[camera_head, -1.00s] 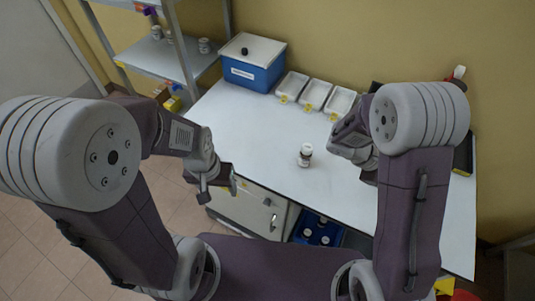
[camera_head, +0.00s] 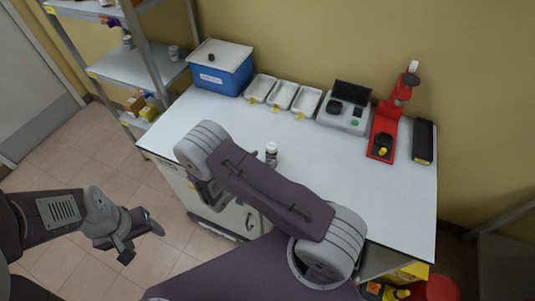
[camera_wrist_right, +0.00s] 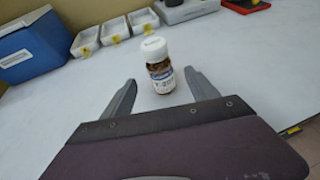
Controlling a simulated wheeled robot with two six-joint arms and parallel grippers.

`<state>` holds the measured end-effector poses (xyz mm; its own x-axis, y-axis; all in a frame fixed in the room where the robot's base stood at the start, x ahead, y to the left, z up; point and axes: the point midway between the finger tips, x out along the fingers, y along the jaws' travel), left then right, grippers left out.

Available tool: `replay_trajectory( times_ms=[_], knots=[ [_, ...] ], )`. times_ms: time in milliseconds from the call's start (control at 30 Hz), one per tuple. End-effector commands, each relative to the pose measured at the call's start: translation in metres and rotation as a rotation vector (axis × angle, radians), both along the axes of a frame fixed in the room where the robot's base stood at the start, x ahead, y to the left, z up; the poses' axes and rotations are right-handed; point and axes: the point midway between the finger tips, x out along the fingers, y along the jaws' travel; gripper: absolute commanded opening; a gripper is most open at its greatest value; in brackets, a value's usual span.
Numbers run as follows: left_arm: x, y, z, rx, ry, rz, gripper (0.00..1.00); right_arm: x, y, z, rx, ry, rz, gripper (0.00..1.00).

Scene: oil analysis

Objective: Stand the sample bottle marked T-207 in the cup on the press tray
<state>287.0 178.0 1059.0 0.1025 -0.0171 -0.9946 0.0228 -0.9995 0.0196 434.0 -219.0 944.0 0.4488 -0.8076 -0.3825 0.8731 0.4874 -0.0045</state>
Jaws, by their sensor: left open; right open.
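A small white-capped sample bottle with brown contents and a white label (camera_head: 271,154) stands upright on the white bench; its label text is too small to read. It also shows in the right wrist view (camera_wrist_right: 159,70). My right gripper (camera_wrist_right: 160,78) is open and empty, its fingers on either side of the bottle's line, the bottle at or just beyond the fingertips. In the head view my own arm hides that gripper. My left gripper (camera_head: 142,243) is open and empty, off the bench at lower left. The red press (camera_head: 392,112) stands at the back right, with a dark, yellow-topped cup-like part (camera_head: 382,150) on its base.
A blue box (camera_head: 222,78), several white trays (camera_head: 282,97) and a grey instrument (camera_head: 343,118) line the bench's back. A black case (camera_head: 423,141) lies right of the press. A metal shelf (camera_head: 130,66) stands left. The bench (camera_head: 345,165) between bottle and press is clear.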

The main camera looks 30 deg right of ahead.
Motion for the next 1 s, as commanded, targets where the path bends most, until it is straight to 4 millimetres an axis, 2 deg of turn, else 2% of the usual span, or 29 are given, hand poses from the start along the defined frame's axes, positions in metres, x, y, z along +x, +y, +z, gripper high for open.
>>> replay_trajectory(
  times_ms=[67, 300, 467, 633, 767, 1000],
  knots=[
    [0.000, 0.000, 0.001, 0.000, 0.000, 0.000, 0.64, 0.001, 0.001, 0.001, 0.001, -0.002, 0.002, 0.68],
    [0.000, 0.000, 0.012, 0.000, 0.000, 0.000, 0.64, 0.015, -0.027, -0.011, 0.001, 0.000, -0.002, 0.68],
    [0.000, 0.000, 0.013, 0.000, 0.000, 0.000, 0.64, 0.019, -0.032, -0.014, 0.002, -0.002, 0.000, 0.68],
    [0.000, 0.000, 0.029, 0.000, 0.000, 0.000, 0.64, 0.030, -0.055, -0.022, 0.001, -0.001, -0.005, 0.68],
    [0.000, 0.000, 0.031, 0.000, 0.000, 0.000, 0.64, 0.039, -0.070, -0.032, 0.002, -0.002, -0.003, 0.68],
    [0.000, 0.000, 0.030, 0.000, 0.000, 0.000, 0.64, 0.041, -0.072, -0.035, 0.003, -0.003, 0.001, 0.68]
  ],
)
